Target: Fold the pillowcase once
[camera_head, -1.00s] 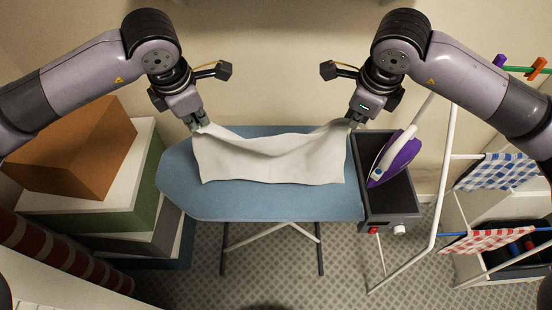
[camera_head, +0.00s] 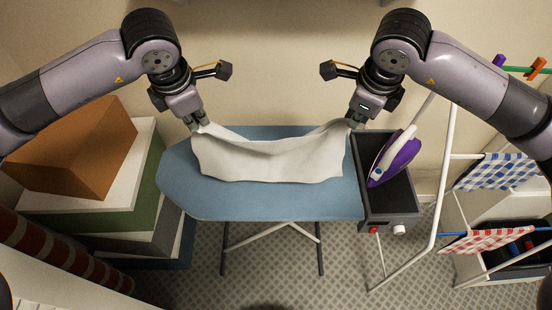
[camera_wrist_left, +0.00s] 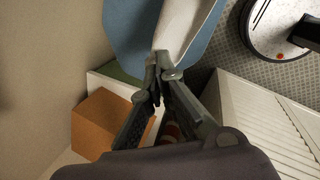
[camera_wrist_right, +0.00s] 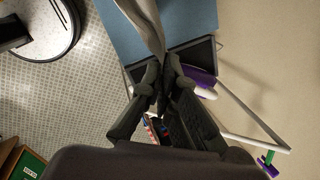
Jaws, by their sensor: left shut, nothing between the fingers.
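The white pillowcase (camera_head: 268,159) lies across the blue ironing board (camera_head: 260,205), its two far corners raised and its far edge sagging between them. My left gripper (camera_head: 200,126) is shut at the raised left corner. In the left wrist view, its fingertips (camera_wrist_left: 162,72) touch together by the white cloth, with no cloth clearly seen between them. My right gripper (camera_head: 354,122) is shut on the raised right corner. In the right wrist view, the cloth (camera_wrist_right: 145,25) runs up to its fingertips (camera_wrist_right: 162,75). The near edge rests on or close to the board.
A purple and white iron (camera_head: 395,157) stands in a dark tray (camera_head: 388,205) at the board's right end. Stacked boxes (camera_head: 90,195) stand close on the left. A drying rack (camera_head: 440,190) with checked cloths is at the right. The board's near strip is clear.

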